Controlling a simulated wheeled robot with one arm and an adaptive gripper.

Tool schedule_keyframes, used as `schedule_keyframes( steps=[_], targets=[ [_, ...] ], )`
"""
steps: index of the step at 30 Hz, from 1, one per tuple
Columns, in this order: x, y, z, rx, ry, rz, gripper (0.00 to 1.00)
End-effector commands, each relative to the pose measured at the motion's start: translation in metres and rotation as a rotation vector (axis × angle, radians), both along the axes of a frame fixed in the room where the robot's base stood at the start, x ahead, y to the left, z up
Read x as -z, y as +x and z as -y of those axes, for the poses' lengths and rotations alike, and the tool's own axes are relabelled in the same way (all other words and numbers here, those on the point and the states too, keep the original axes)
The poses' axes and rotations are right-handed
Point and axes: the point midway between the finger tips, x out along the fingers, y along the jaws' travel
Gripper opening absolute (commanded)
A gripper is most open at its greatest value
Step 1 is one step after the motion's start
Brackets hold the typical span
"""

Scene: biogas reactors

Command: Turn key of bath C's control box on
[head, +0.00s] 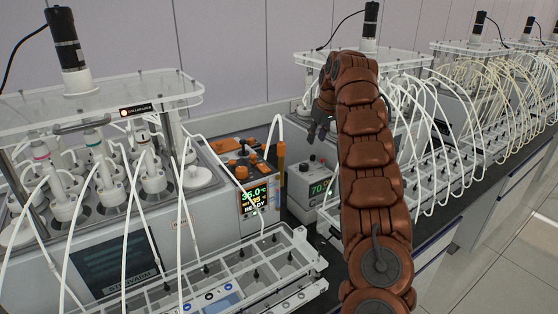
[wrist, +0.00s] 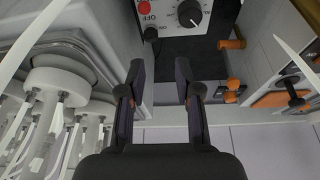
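A grey control box (head: 318,180) with a green-lit display stands between two baths in the head view, partly hidden by my arm. In the wrist view, a light panel (wrist: 172,22) at the top edge carries a red button, an "OFF" label and a black dial with a white pointer. I see no clear key on it, and no letter C is readable. My gripper (head: 318,131) is above the grey box in the head view. In the wrist view my gripper (wrist: 160,75) is open and empty, its fingertips pointing toward the panel and apart from it.
Orange fittings (wrist: 232,90) lie right of my fingers in the wrist view. White vessels and tubes (wrist: 62,82) are close on the left. A clear rack (head: 225,270) stands in front.

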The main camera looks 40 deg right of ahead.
Motion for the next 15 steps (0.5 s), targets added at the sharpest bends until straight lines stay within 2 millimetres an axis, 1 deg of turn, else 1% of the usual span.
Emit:
schedule_keyframes(
  steps=[1,8,15],
  targets=[
    [-0.002,0.001,-0.005,0.007,-0.004,-0.005,0.33],
    [-0.012,-0.001,-0.022,0.054,-0.016,-0.028,0.33],
    [-0.022,-0.006,-0.042,0.101,-0.025,-0.048,0.33]
  ],
)
